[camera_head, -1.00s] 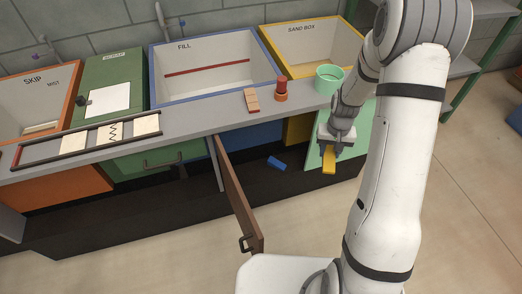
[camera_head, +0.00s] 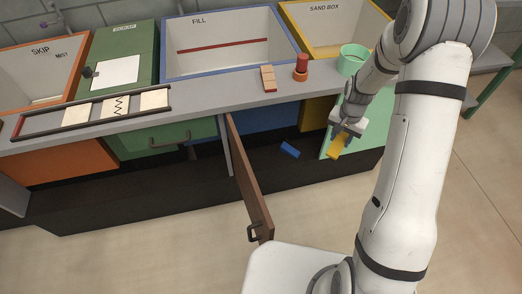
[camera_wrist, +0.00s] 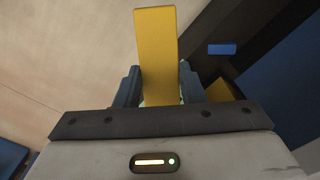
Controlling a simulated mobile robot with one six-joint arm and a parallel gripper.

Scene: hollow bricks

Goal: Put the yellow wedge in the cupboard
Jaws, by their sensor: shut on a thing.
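The yellow wedge (camera_head: 337,147) is held in my gripper (camera_head: 343,132), in front of the counter at the right in the head view. In the wrist view the wedge (camera_wrist: 157,60) stands up between the two dark fingers of my gripper (camera_wrist: 158,88), which are shut on it. The cupboard's brown door (camera_head: 249,180) stands open, swung out toward me. The dark cupboard opening (camera_head: 265,160) lies to the right of the door, and my gripper is to the right of and above that opening. The cupboard's deep inside is hidden in shadow.
A blue block (camera_head: 290,150) lies inside the cupboard; it also shows in the wrist view (camera_wrist: 222,49). A green panel (camera_head: 370,140) is beside my gripper. On the counter (camera_head: 205,107) are a green cup (camera_head: 352,62), a red-orange piece (camera_head: 301,70) and a peach brick (camera_head: 268,79). Floor in front is clear.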

